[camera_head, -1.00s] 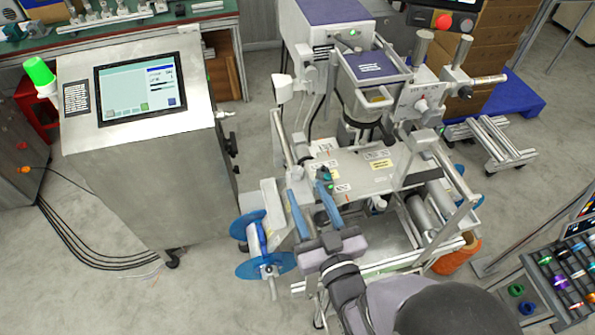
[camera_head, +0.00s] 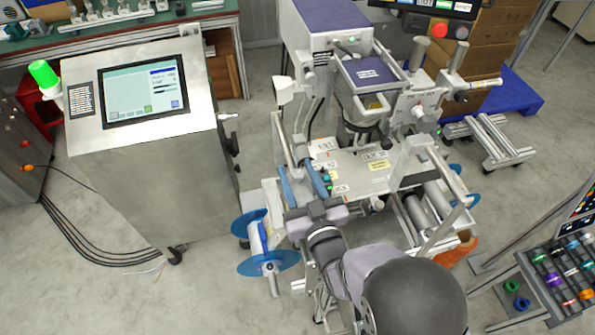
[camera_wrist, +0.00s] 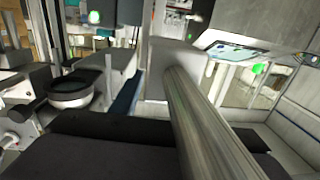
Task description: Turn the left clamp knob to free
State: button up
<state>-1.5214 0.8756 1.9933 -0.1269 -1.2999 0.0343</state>
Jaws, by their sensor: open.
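One blue finger shows in the wrist view (camera_wrist: 125,97). A black round part with a pale rim (camera_wrist: 75,92) lies left of that finger there; I cannot tell whether it is the left clamp knob. No clamp knob is clear in the head view, where my wrist and arm cover part of the machine's front left.
A thick metal bar (camera_wrist: 205,120) runs close in front of the wrist camera. A blue-flanged reel (camera_head: 258,238) stands left of my wrist. A console with a screen (camera_head: 145,90) is further left. Upright posts (camera_head: 283,138) rise at the deck's left.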

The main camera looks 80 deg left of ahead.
jog(key=c, duration=1.1)
jog(key=shift+o, duration=0.2)
